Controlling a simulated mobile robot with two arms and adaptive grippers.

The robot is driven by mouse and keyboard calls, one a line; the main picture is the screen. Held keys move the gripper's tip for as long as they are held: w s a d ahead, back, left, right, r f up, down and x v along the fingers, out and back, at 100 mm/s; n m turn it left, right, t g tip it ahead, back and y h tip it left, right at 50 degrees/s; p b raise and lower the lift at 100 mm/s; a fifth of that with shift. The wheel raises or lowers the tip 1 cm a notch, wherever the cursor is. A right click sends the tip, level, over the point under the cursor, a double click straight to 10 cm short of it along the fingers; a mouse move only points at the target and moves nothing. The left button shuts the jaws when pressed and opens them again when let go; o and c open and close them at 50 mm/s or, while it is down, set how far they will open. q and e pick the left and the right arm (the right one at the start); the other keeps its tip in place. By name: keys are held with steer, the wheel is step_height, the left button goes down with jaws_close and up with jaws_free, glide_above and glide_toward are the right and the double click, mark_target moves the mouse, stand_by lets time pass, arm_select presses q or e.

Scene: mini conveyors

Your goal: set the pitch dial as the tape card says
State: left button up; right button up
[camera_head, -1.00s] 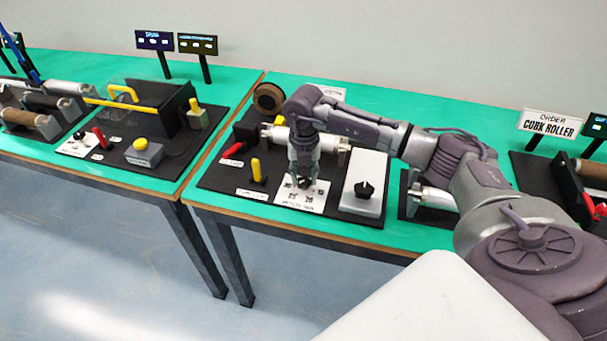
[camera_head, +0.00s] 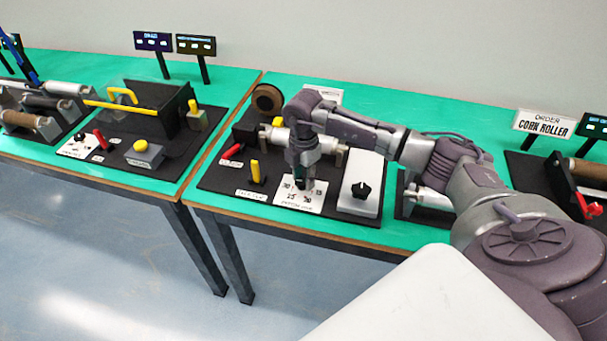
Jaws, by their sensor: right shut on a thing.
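The pitch dial's white plate (camera_head: 290,199) lies near the front of the middle black station, with numbers printed around its centre. My right gripper (camera_head: 304,186) points straight down over this plate and is shut on the dial's knob. The fingers hide most of the knob, so I cannot tell which number it points at. A white card (camera_head: 326,93) stands behind the station, partly covered by my right arm; its text cannot be read from here. My left gripper is not in view.
A white box with a black knob (camera_head: 361,190) stands close to the right of the plate. A yellow lever (camera_head: 256,170) and a red lever (camera_head: 231,151) stand to the left. A roller (camera_head: 276,134) lies behind the gripper. Bare green table shows around the station.

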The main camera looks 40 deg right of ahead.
mark_target(304, 180)
steer(key=shift+w+d+r+m, duration=0.1)
steer(key=shift+m, duration=0.5)
steer(key=o, duration=1.2)
steer(key=shift+c, duration=0.2)
step_height(304, 180, up, 12)
